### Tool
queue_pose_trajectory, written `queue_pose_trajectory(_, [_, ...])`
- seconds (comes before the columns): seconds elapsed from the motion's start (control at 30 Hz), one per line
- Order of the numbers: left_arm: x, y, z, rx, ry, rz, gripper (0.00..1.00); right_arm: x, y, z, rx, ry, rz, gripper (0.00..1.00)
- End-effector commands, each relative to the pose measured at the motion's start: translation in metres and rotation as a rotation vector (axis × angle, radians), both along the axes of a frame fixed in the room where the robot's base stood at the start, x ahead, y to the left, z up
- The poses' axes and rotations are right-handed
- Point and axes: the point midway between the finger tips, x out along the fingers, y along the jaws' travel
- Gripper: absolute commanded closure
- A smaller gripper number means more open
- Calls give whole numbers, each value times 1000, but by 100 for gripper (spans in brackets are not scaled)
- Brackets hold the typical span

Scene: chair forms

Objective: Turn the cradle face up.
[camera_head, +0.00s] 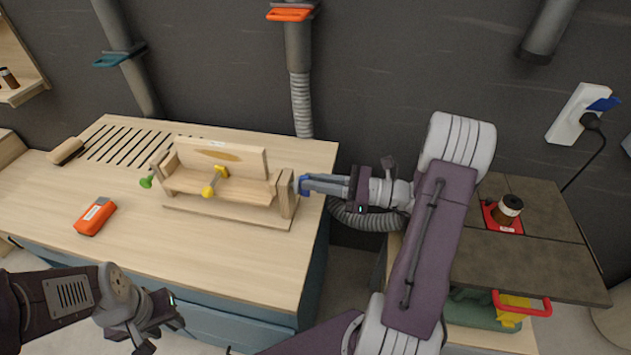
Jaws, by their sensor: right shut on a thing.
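The cradle (233,186) is a pale wooden trough with a raised back board, held between two end posts on a wooden base at the middle of the workbench. A yellow clamp-like part with knobs (208,191) sits across its front. A green knob (146,181) sticks out at its left end. My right gripper (305,184) is at the right end post, shut on a blue knob there; its fingers hide much of the knob. My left gripper (160,325) is empty in front of the bench, low in the view, and its fingers look spread.
An orange device (95,216) and a wood-handled brush (67,151) lie on the workbench (250,250), left of the cradle. Slots run along its back. A dark side table (480,250) with a brown jar (507,209) stands at the right. The bench front is clear.

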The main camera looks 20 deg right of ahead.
Motion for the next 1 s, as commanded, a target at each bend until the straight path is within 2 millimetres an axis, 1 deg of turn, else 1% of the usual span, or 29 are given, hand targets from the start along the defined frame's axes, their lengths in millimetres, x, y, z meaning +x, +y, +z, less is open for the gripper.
queue_pose_trajectory(0.27, [0,0,0,0,0,0,64,-1,1,-1,0,4,2,100])
queue_pose_trajectory(0.47, [0,0,4,0,0,0,64,0,0,0,9,15,2,100])
queue_pose_trajectory(0.67, [0,0,15,0,0,0,64,1,0,2,40,56,3,100])
queue_pose_trajectory(1.0, [0,0,43,0,0,0,64,3,-2,3,137,185,2,100])
